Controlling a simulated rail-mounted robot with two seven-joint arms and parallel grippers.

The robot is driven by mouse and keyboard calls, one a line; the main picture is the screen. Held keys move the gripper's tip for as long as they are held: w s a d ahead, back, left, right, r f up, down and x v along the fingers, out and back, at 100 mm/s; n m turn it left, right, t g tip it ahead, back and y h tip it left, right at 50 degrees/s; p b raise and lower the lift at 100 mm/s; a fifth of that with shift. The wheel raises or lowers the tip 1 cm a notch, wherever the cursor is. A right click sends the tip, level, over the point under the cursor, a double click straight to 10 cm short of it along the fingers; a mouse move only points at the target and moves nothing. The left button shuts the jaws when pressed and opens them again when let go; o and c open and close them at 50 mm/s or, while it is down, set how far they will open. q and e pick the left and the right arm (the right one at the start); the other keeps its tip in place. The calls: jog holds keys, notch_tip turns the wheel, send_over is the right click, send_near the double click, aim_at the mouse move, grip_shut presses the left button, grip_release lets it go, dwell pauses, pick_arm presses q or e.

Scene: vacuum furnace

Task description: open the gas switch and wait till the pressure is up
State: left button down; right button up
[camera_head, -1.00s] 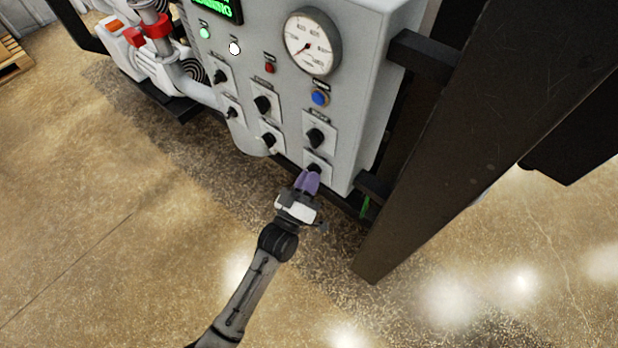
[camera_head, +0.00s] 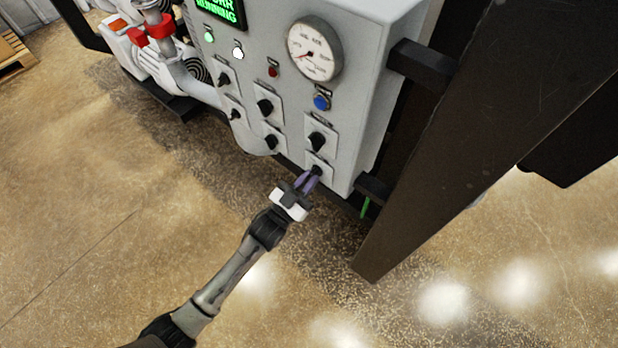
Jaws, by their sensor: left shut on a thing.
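The grey control panel (camera_head: 265,60) shows several black rotary switches. The lowest right switch (camera_head: 317,169) is a small black knob on a light plate; its label is too small to read. My left gripper (camera_head: 311,180), with purple fingers, is shut on this knob from below, and the fingers partly hide it. The round pressure gauge (camera_head: 315,48) has a white face, and its red needle points to the lower left. My right gripper is not in view.
A green display (camera_head: 228,10) reads "RUNNING". A dark frame post (camera_head: 450,140) stands right of the panel. The floor in front is clear.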

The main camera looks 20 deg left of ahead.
pick_arm(q)
jog(key=m+h, duration=0.1)
jog(key=m, duration=0.1)
jog(key=m+g+h+p, duration=0.1)
jog(key=m, duration=0.3)
jog(key=shift+w+a+r+g+h, duration=0.1)
jog(key=shift+r+g+h, duration=0.2)
jog(key=shift+h, duration=0.1)
jog(key=shift+m, duration=0.4)
jog(key=shift+m+h+p, duration=0.3)
jog(key=c, duration=1.3)
grip_release()
jog(key=shift+o, duration=0.6)
jog(key=shift+w+g, duration=0.1)
jog(key=shift+g, duration=0.2)
jog(key=b+v, duration=0.1)
jog(key=v, duration=1.3)
jog(key=shift+f, duration=0.1)
jog(key=shift+w, duration=0.1)
